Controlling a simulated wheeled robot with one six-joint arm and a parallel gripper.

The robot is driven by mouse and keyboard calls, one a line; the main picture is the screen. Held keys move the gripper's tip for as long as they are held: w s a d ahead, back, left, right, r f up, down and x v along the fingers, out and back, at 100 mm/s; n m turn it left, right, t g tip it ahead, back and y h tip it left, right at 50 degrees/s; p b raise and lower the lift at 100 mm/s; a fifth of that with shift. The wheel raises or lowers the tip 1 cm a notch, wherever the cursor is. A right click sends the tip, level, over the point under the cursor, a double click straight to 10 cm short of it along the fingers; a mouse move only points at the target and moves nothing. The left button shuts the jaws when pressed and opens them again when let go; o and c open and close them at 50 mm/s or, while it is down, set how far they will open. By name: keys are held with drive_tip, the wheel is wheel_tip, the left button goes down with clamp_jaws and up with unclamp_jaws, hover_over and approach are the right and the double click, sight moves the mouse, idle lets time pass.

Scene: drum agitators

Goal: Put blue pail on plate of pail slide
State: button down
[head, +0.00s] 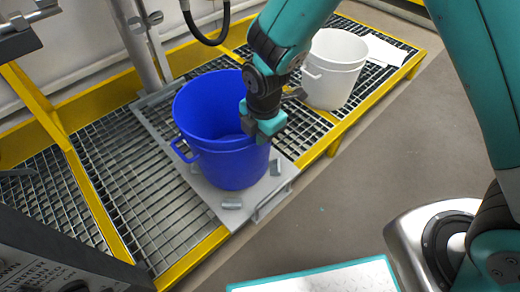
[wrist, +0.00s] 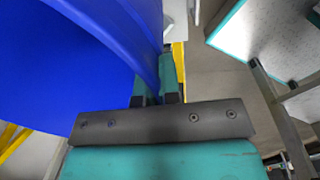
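The blue pail (head: 228,150) stands upright over the grey plate of the pail slide (head: 221,203), among small grey blocks on the plate. Its underside is hidden, so I cannot tell for certain that it touches the plate. My gripper (head: 262,122) is at the pail's right rim in the head view. In the wrist view the blue pail (wrist: 75,60) fills the left side, and its wall runs between the two fingers of my gripper (wrist: 158,85). The fingers look closed on this wall.
A white pail (head: 333,72) stands on the yellow-framed grating behind, with a white sheet (head: 384,51) beside it. A metal post (head: 141,40) rises behind the slide. A grey control box (head: 50,255) is at lower left. Open floor (head: 345,190) lies to the right.

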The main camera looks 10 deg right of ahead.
sight(260, 153)
drive_tip(key=shift+f+b, duration=0.7)
drive_tip(key=shift+f, duration=1.6)
drive_tip(key=shift+f, duration=0.15)
drive_tip(key=c, duration=1.3)
unclamp_jaws()
drive_tip(key=shift+c, duration=0.2)
